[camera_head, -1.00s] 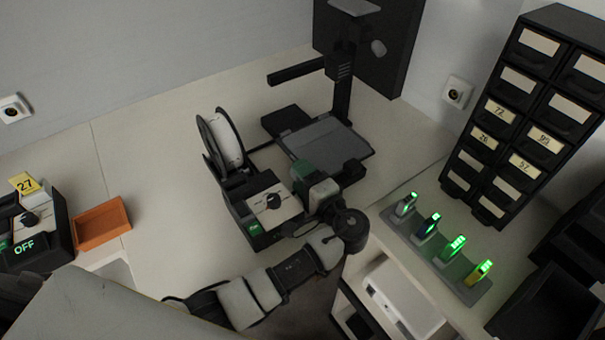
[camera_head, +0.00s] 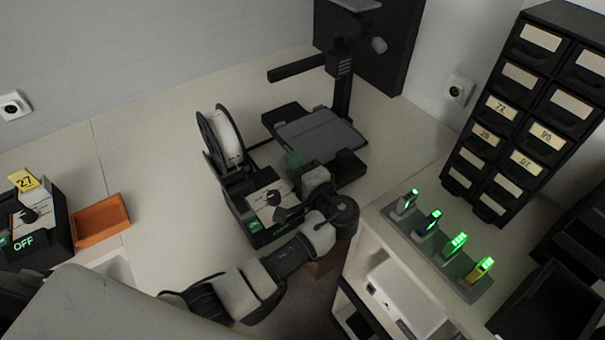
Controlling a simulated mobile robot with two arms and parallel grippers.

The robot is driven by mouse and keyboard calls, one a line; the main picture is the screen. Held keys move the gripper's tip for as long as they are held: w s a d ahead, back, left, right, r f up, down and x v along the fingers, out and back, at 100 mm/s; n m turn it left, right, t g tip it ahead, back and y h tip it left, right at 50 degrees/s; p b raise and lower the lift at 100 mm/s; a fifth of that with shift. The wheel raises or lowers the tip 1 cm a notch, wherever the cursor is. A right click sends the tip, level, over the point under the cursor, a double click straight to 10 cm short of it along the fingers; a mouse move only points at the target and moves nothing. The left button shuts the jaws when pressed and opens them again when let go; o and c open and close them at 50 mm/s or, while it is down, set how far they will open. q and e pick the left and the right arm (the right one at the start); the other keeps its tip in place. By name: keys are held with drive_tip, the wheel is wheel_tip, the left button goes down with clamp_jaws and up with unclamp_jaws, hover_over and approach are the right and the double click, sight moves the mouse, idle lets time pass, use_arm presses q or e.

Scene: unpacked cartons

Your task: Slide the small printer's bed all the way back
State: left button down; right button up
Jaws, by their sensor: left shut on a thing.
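The small printer stands on the corner bench, with a control box (camera_head: 262,212) bearing a dial at its front and a white filament spool (camera_head: 226,138) at its left. Its grey bed (camera_head: 322,134) is a flat plate on a dark base, below the black upright and side arm (camera_head: 296,69). My left gripper (camera_head: 297,166) is at the near edge of the bed, shut on it; the fingertips are partly hidden by the hand. My left arm reaches in from the lower left. My right gripper does not show.
An orange tray (camera_head: 101,221) and a second control box reading OFF (camera_head: 36,222) with tag 27 stand at left. At right are a rack of several green-lit sticks (camera_head: 440,246) and a black drawer cabinet (camera_head: 524,110). Bench left of the spool is clear.

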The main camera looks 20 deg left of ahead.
use_arm(q)
drive_tip(key=shift+w+a, duration=0.45)
drive_tip(key=shift+a, duration=0.15)
drive_tip(key=c, duration=0.8)
unclamp_jaws()
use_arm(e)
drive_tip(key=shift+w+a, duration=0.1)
use_arm(q)
drive_tip(key=shift+d, duration=0.1)
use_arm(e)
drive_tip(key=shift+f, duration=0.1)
use_arm(q)
drive_tip(key=b+v, duration=0.2)
drive_tip(key=v, duration=0.8)
drive_tip(key=shift+s+f, duration=0.1)
drive_tip(key=shift+f, duration=0.05)
drive_tip(key=shift+s+d+b, duration=0.25)
drive_tip(key=shift+d+b, duration=0.05)
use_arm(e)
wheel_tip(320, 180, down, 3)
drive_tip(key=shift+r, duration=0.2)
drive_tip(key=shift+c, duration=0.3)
